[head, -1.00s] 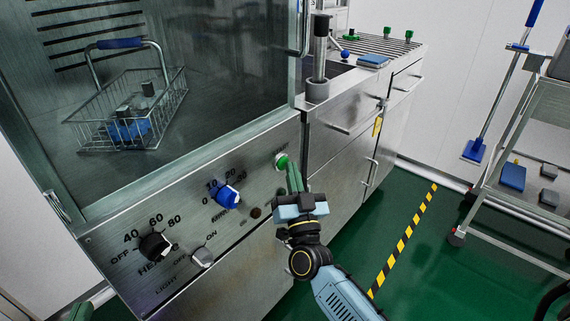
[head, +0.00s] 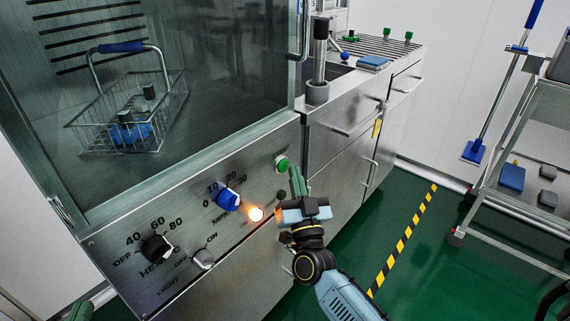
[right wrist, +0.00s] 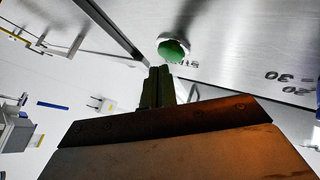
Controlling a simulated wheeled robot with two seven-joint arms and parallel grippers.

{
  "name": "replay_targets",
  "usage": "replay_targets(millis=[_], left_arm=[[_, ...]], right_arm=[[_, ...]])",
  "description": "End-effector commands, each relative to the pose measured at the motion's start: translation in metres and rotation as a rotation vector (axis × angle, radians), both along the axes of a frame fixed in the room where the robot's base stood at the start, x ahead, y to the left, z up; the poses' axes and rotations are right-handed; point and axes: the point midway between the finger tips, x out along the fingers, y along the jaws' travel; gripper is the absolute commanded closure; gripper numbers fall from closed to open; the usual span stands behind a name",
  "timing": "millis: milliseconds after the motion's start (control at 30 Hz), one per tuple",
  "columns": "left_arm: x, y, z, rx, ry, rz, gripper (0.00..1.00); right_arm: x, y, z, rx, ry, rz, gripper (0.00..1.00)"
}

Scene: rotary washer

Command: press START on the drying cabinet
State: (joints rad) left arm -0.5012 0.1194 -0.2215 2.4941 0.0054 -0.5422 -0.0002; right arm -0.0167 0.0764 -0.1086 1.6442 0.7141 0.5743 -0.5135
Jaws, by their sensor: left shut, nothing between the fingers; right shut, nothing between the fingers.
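The green START button (head: 282,164) sits in a pale ring at the upper right of the steel drying cabinet's front panel (head: 180,262). In the right wrist view the button (right wrist: 173,50) is just ahead of my fingertips, its label partly visible. My right gripper (head: 297,172) is shut and empty, its green fingertips just below and right of the button, seemingly apart from it; they also show in the right wrist view (right wrist: 157,75). An amber lamp (head: 255,214) on the panel glows. My left gripper (head: 82,312) barely shows at the bottom left edge, shut and empty.
The panel also holds a blue knob (head: 228,199), a black knob (head: 157,247) and a grey light switch (head: 203,258). A wire basket (head: 125,140) stands behind the cabinet's glass. A steel counter (head: 345,115) adjoins on the right. Green floor lies open before a trolley (head: 500,220).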

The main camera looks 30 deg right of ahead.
Motion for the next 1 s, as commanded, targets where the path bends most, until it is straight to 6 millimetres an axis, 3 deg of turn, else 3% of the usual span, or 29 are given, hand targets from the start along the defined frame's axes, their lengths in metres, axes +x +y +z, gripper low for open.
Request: replay_targets(millis=[400,1000], left_arm=[[0.0,0.0,0.003,0.0,0.0,0.001,1.0],[0.0,0.0,0.025,0.0,0.0,0.001,1.0]], right_arm=[[-0.005,-0.002,0.0,0.0,0.0,0.0,1.0],[-0.049,-0.02,0.001,-0.001,0.0,0.0,1.0]])
